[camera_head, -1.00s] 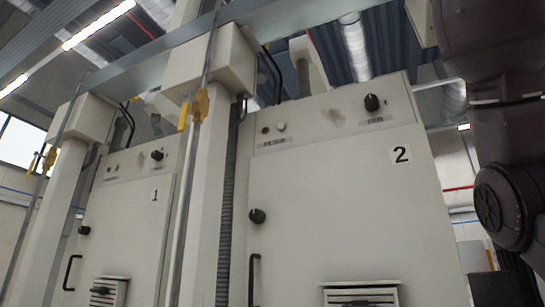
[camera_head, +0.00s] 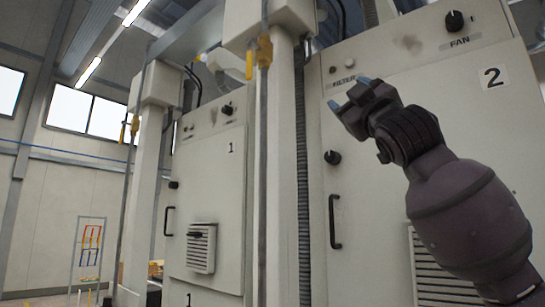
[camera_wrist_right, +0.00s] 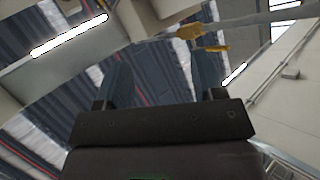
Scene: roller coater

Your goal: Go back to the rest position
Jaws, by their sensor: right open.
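My right gripper (camera_head: 349,93) is raised in front of the upper part of cabinet 2 (camera_head: 450,110), with its arm coming in from the lower right. Its two blue-tipped fingers are apart with nothing between them. In the right wrist view the open fingers (camera_wrist_right: 165,85) point up toward the ceiling, with empty space between them. The gripper is just below and right of the FILTER label; whether it touches the panel cannot be told. My left gripper is in no view.
Cabinet 1 (camera_head: 212,150) stands to the left, beyond a pale post. Yellow valve handles (camera_head: 264,52) hang on a pipe between the cabinets. Black door handles (camera_head: 334,221) stick out.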

